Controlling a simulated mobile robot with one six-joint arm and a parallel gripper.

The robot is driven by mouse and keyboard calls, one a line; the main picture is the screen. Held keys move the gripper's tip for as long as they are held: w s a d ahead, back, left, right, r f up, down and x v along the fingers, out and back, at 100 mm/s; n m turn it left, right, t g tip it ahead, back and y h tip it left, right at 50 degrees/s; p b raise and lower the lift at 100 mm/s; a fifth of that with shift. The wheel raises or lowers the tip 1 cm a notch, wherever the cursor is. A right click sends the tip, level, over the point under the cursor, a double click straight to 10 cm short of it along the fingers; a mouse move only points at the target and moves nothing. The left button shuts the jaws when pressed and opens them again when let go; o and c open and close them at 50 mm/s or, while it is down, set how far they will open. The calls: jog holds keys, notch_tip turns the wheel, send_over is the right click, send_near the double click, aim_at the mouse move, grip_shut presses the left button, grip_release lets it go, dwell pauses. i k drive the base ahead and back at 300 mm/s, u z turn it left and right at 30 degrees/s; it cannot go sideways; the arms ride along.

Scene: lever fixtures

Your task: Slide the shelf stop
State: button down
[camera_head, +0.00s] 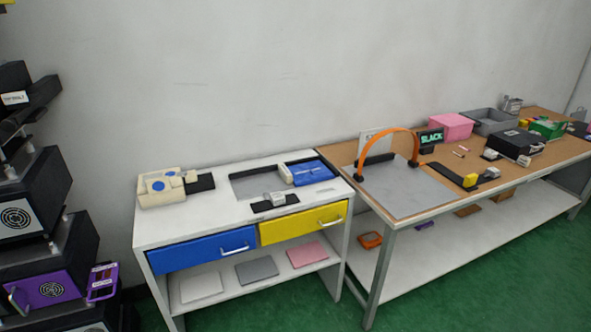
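No part is clearly marked as the shelf stop, and I cannot tell which one it is. Several small blocks sit on dark strips. One is a grey block on a black strip (275,202) at the front of the white cabinet top. Another black strip (200,184) lies beside a cream box (160,188) with blue round marks. On the wooden bench, a yellow block (471,181) stands at the end of a dark strip. The white lower shelf (228,285) of the cabinet holds flat panels. My gripper is not in view.
The white cabinet has a blue drawer (203,250) and a yellow drawer (303,222), both shut. An orange arch (390,131) rises from the bench's grey plate. Dark machines (40,215) are stacked at the left. Green floor (480,265) is open in front of the bench.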

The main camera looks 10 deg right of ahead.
aim_at(286, 175)
jog(key=u, duration=0.2)
jog(key=i, duration=0.9)
jog(key=u, duration=0.65)
jog(key=k, duration=0.3)
jog(key=u, duration=0.1)
